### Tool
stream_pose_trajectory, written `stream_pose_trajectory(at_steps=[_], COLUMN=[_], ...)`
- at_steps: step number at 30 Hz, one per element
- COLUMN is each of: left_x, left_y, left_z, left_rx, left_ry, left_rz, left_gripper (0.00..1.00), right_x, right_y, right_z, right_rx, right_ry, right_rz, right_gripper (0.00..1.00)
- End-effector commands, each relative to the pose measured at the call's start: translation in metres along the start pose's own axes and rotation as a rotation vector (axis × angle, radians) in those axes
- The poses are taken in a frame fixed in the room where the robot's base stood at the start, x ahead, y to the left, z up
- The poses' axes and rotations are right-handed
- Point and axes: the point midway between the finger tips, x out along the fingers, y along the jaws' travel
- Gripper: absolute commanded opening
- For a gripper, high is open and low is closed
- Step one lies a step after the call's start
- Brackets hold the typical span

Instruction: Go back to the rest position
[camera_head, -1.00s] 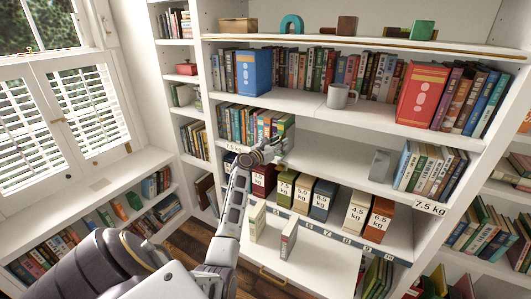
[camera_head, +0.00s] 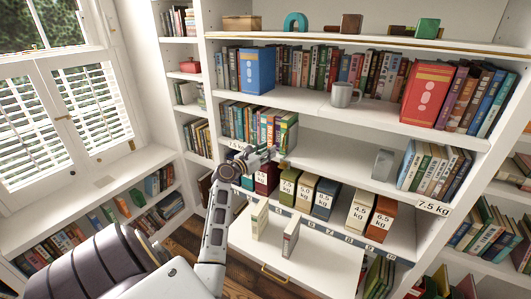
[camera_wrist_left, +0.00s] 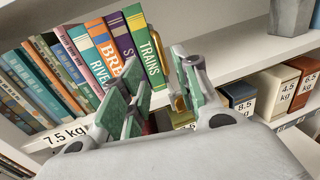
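My left gripper (camera_head: 268,157) is in front of the bookcase, near the edge of the middle shelf and below the row of books (camera_head: 255,122). In the left wrist view its fingers (camera_wrist_left: 160,92) stand apart with green pads facing the gap, and nothing appears held between them. Behind the fingers in that view is a green book marked TRAINS (camera_wrist_left: 146,48); I cannot tell the exact gap to the shelf. My right gripper is not in view.
Two upright slabs (camera_head: 259,219) stand on the lower ledge (camera_head: 315,262). A grey block (camera_head: 383,164) stands on the middle shelf. A shuttered window (camera_head: 70,110) is at left.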

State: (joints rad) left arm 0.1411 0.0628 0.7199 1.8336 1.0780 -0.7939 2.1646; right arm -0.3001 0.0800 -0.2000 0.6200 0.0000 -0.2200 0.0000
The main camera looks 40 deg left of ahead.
Motion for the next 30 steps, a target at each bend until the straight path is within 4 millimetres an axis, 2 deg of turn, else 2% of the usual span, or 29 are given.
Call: stream_pose_trajectory(at_steps=[6, 23, 26, 30], left_x=[-0.007, -0.007, -0.007, -0.007], left_y=[0.0, -0.001, -0.004, -0.019], left_z=[0.0, 0.0, -0.002, -0.01], left_rx=[-0.001, 0.002, 0.024, 0.117], left_ry=[-0.001, 0.0, 0.01, 0.044], left_rz=[0.0, -0.001, -0.008, -0.038], left_gripper=[0.32, 0.32, 0.32, 0.32], right_x=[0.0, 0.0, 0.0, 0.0], right_y=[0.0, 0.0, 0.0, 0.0], right_z=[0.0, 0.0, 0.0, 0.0], right_rx=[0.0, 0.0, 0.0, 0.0], right_ry=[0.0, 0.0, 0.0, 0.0], right_rz=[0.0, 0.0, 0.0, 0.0], right_gripper=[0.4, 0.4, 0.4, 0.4])
